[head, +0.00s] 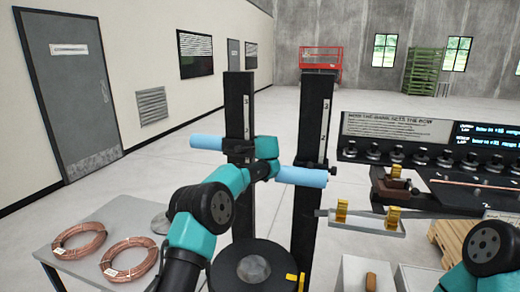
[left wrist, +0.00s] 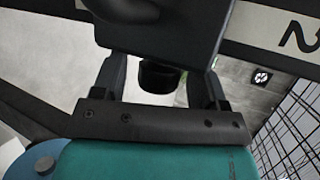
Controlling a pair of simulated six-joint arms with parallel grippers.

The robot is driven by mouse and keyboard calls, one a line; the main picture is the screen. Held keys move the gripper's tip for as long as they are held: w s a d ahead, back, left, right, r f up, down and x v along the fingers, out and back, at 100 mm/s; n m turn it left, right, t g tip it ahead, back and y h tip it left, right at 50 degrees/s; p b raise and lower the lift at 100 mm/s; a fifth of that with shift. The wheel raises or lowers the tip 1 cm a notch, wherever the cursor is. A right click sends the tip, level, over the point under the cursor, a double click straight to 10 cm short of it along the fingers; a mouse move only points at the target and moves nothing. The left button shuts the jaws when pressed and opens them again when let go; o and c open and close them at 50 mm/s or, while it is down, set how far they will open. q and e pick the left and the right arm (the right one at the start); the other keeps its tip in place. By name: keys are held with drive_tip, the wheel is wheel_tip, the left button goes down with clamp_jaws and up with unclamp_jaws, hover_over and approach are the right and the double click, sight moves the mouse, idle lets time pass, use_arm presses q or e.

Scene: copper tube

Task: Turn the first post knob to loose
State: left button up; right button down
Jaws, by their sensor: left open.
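Two upright black posts with white number scales stand in the head view, the left post (head: 238,110) and the right post (head: 312,130). A light-blue cylinder sticks out left of the left post (head: 206,142), and another sits beside the right post (head: 300,176). My left arm reaches up to the left post, and its gripper is hard to make out there. In the left wrist view my left gripper (left wrist: 158,88) is open, its fingers on either side of a dark round knob (left wrist: 158,75) below a large dark block (left wrist: 165,30). Contact cannot be told. My right gripper is out of view.
A grey table (head: 122,215) with copper coils (head: 78,242) stands at the left. A dark bench with a row of knobs (head: 420,157), a sign (head: 398,126) and a screen (head: 490,138) stands at the right. A round black turntable (head: 228,265) is low in front.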

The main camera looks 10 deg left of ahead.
use_arm(q)
drive_tip(key=shift+w+a+f, duration=0.25)
drive_tip(key=shift+w+f, duration=0.05)
drive_tip(key=shift+w, duration=0.25)
drive_tip(key=shift+c, duration=0.3)
drive_tip(key=c, duration=0.9)
